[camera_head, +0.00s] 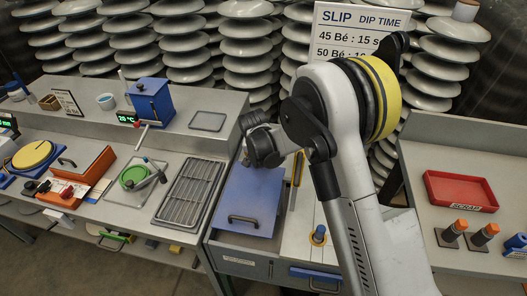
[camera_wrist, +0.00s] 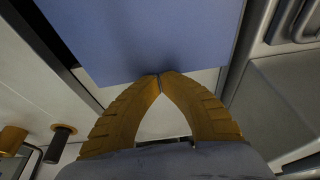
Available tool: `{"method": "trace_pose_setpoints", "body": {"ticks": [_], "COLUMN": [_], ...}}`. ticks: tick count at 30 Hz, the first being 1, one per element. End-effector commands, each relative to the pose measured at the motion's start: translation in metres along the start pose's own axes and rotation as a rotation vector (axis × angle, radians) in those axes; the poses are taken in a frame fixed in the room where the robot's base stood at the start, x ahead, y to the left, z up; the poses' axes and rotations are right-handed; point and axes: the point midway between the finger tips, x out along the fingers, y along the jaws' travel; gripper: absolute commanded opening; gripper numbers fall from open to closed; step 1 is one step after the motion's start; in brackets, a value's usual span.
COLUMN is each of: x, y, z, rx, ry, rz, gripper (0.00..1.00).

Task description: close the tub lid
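The lid is a flat blue panel (camera_head: 250,192) with a dark bar handle (camera_head: 243,220) near its front edge, at the middle bench section. Its blue face (camera_wrist: 150,35) fills the upper middle of the wrist view. I cannot tell whether it lies fully flat, and the tub under it is hidden. My gripper (camera_head: 262,150) is at the lid's back end in the head view, where its fingertips are hard to make out. In the wrist view the yellow fingers (camera_wrist: 160,78) meet at their tips by the panel's edge. Nothing shows between them; contact with the lid is unclear.
A slotted metal rack (camera_head: 190,192) and a green round piece (camera_head: 133,178) are left of the lid. A blue box (camera_head: 152,103) stands on the back shelf. A red tray (camera_head: 460,190) is on the right bench. Insulator stacks (camera_head: 247,50) rise behind.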

Motion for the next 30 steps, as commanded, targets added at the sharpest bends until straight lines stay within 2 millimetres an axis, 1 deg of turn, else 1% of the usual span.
{"method": "trace_pose_setpoints", "body": {"ticks": [1, 3, 6, 12, 24, 26, 30], "x": [-0.002, -0.005, -0.008, -0.011, -0.01, -0.009, -0.004], "y": [0.0, 0.0, 0.0, 0.001, 0.002, 0.003, 0.009], "z": [0.008, 0.017, 0.026, 0.033, 0.031, 0.028, 0.013], "rx": [0.0, -0.001, 0.0, 0.001, 0.001, 0.002, 0.003], "ry": [0.0, 0.0, 0.0, -0.001, -0.001, 0.0, 0.002], "rz": [0.0, 0.0, 0.0, 0.001, 0.001, 0.001, 0.001], "gripper": [0.0, 0.0, 0.0, 0.0, 0.0, 0.0, 0.0]}}
